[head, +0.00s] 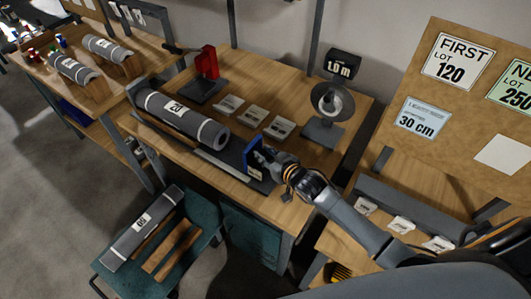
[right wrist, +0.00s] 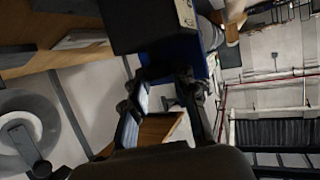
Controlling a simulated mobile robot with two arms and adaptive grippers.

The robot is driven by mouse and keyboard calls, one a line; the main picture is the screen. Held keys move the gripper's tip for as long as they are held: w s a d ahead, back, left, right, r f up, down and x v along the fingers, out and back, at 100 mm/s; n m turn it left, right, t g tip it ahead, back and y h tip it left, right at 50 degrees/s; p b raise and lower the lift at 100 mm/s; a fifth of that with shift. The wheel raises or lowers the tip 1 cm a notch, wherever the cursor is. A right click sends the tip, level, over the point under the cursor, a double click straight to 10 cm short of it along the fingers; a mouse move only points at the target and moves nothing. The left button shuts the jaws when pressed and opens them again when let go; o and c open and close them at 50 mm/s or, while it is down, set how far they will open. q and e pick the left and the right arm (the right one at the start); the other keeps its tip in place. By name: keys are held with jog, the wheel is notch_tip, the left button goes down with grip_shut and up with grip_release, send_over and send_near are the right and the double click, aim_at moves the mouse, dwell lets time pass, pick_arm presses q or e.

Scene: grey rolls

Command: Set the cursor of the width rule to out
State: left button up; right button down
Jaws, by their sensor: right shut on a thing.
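The width rule (head: 212,160) is a flat strip on the workbench, along the front of a grey roll (head: 180,117). Its blue cursor (head: 252,155) stands upright near the rule's right end, beyond the roll's end. A small pale label on it is too small to read. My right gripper (head: 264,157) reaches it from the right and is shut on it. In the right wrist view the cursor (right wrist: 188,62) shows blue and dark, and my right gripper's fingers (right wrist: 165,80) meet it. My left gripper is not in view.
A red device (head: 206,62) stands behind the roll. A stand with a round dial and a "1.0 m" display (head: 343,64) is at the back right. Several cards (head: 254,116) lie between. A board (head: 450,100) reads "FIRST LOT 120" and "30 cm". A green cart (head: 195,222) holds another roll.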

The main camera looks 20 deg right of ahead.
jog(key=c, duration=1.4)
grip_release()
jog(key=shift+f, duration=0.1)
jog(key=shift+o, duration=0.3)
jog(key=shift+s, duration=0.1)
jog(key=shift+d, duration=0.15)
jog(key=shift+s, duration=0.1)
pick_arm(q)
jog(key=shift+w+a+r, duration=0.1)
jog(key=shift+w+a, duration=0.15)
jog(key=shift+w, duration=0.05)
pick_arm(e)
jog(key=v, duration=1.2)
